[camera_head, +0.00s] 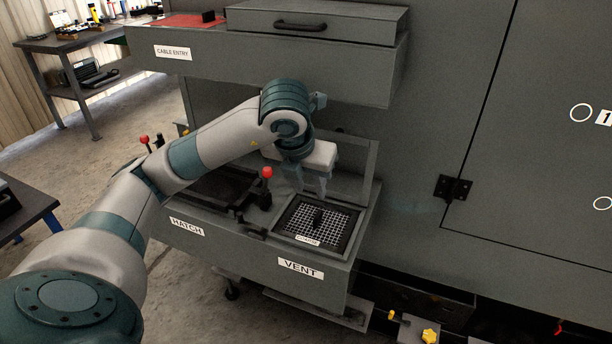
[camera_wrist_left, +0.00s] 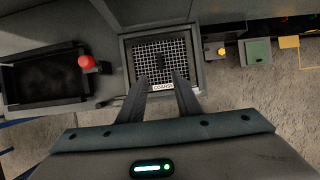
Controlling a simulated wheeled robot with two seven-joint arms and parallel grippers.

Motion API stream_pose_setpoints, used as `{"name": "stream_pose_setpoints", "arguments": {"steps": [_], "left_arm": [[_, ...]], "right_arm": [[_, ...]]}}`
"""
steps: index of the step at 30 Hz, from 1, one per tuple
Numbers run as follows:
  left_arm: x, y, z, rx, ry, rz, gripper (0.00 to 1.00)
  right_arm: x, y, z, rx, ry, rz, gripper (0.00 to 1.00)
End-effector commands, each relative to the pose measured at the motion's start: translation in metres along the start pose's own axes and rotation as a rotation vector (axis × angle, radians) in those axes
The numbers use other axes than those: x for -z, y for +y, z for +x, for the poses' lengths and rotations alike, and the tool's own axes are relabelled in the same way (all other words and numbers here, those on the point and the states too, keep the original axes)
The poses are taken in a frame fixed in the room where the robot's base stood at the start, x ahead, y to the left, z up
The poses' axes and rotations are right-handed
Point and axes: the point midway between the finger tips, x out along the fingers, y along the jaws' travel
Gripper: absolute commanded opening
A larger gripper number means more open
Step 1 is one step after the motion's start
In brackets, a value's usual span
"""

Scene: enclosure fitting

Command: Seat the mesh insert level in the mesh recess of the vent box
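The mesh insert (camera_head: 327,231) is a light grid with a black upright handle and a label reading COARSE. It lies within the dark square frame of the mesh recess on the vent box (camera_head: 262,262), which is marked VENT. The insert looks about level, but I cannot tell whether all its edges are fully down. It also shows in the wrist view (camera_wrist_left: 176,71). My left gripper (camera_head: 312,188) is above the insert, fingers pointing down. In the wrist view its fingers (camera_wrist_left: 164,80) are apart, with nothing between them. My right gripper is out of view.
Left of the recess is a dark hatch opening (camera_head: 222,188) marked HATCH, with a red-knobbed lever (camera_head: 267,172) beside it. The CABLE ENTRY shelf (camera_head: 270,52) overhangs behind the arm. A tall grey cabinet door (camera_head: 540,150) stands right.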

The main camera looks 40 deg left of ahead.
Motion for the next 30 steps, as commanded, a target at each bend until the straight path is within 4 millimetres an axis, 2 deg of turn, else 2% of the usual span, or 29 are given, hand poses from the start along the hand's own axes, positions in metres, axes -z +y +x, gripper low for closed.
{"name": "stream_pose_setpoints", "arguments": {"steps": [1, 3, 10, 20, 30], "left_arm": [[-0.002, 0.001, -0.011, -0.001, -0.005, 0.002, 0.31], [-0.001, 0.001, -0.019, -0.002, -0.003, 0.001, 0.31], [-0.001, 0.000, -0.036, -0.001, -0.002, 0.001, 0.31], [0.000, 0.000, -0.040, -0.001, 0.000, 0.000, 0.31], [0.000, 0.000, -0.040, -0.001, 0.000, 0.000, 0.31]], "right_arm": [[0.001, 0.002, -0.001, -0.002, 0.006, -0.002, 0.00], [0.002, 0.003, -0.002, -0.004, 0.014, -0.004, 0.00], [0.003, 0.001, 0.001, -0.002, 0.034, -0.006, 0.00], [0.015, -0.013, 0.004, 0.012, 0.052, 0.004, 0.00], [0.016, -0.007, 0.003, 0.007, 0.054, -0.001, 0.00]]}}
